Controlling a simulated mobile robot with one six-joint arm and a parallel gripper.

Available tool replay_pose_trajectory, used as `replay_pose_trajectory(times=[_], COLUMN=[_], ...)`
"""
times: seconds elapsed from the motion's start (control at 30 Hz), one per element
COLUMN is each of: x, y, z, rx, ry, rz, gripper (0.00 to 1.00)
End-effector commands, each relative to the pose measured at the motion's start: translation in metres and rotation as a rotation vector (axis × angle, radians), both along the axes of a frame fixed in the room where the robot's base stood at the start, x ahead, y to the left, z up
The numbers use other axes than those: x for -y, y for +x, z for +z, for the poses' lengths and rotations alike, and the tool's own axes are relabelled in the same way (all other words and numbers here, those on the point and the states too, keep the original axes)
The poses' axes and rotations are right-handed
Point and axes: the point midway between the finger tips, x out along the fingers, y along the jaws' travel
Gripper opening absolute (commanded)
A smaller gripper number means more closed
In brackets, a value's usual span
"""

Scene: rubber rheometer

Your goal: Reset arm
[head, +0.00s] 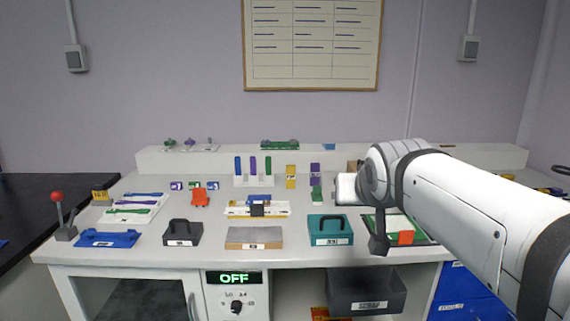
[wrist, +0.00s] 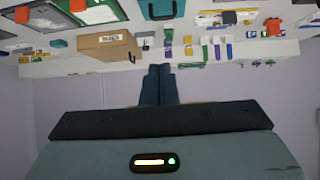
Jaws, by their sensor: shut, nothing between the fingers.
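My arm reaches in from the right in the head view, over the right part of the bench (head: 290,258). Its wrist hides part of the bench's back right. In the wrist view my gripper (wrist: 161,70) shows two dark fingers close together, shut and empty. The wrist view is upside down, with the bench objects along its top. The fingers point toward the bench and wall, apart from any object as far as I can tell.
A teal box (head: 330,230), a dark handled box (head: 182,232) and a grey-topped block (head: 255,237) line the bench front. A red-knobbed lever (head: 58,205) stands at left. A cardboard box (wrist: 108,46) shows in the wrist view. An open dark bin (head: 366,292) sits below.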

Motion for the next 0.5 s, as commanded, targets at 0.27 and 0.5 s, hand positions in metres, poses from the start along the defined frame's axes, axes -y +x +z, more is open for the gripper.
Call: replay_pose_trajectory(times=[0.27,0.5], x=[0.013,0.016], y=[-0.072,-0.153], z=[-0.030,-0.063], rx=[-0.330,-0.626], ry=[-0.012,0.000], rz=[-0.010,0.002], gripper=[0.00,0.00])
